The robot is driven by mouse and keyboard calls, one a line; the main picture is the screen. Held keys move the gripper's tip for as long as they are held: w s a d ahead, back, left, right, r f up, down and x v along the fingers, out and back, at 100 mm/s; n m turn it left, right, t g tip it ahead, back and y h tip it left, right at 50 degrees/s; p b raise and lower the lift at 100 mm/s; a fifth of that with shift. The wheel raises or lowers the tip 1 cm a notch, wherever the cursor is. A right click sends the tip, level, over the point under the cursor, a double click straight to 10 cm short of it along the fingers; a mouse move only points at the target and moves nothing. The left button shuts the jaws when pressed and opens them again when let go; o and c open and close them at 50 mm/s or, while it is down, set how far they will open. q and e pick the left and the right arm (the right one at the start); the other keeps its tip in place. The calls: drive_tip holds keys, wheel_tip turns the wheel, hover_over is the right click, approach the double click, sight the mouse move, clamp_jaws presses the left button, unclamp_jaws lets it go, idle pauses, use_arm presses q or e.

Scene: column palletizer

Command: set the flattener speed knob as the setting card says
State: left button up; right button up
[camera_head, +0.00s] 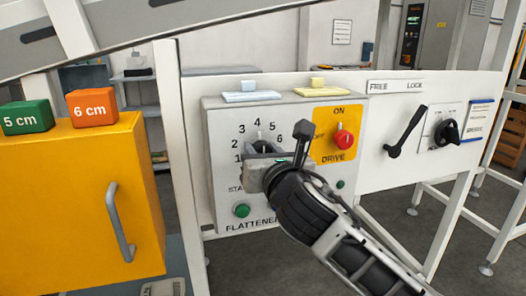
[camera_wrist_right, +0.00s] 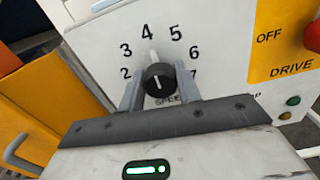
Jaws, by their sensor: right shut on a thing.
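The flattener speed knob (camera_wrist_right: 158,80) is black and round, with a dial of numbers around it on the pale flattener panel (camera_wrist_right: 100,50). Its white mark points up, close to the 4. My left gripper is out of view.
A black lever (camera_head: 405,132) stands further right. A yellow cabinet (camera_head: 75,205) with orange and green blocks is at left.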

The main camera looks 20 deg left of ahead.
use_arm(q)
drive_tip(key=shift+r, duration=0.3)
use_arm(e)
drive_tip(key=shift+m, duration=0.3)
drive_tip(key=shift+m+p, duration=0.8)
drive_tip(key=shift+m, duration=0.2)
drive_tip(key=shift+m+p, duration=0.35)
drive_tip(key=shift+m, duration=0.45)
drive_tip(key=shift+m+p, duration=0.35)
drive_tip(key=shift+m, duration=0.65)
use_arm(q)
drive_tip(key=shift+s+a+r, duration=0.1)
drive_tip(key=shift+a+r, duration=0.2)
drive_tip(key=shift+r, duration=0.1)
use_arm(e)
drive_tip(key=shift+m, duration=0.7)
drive_tip(key=shift+f, duration=0.1)
drive_tip(key=o, duration=1)
drive_tip(key=shift+c, duration=0.2)
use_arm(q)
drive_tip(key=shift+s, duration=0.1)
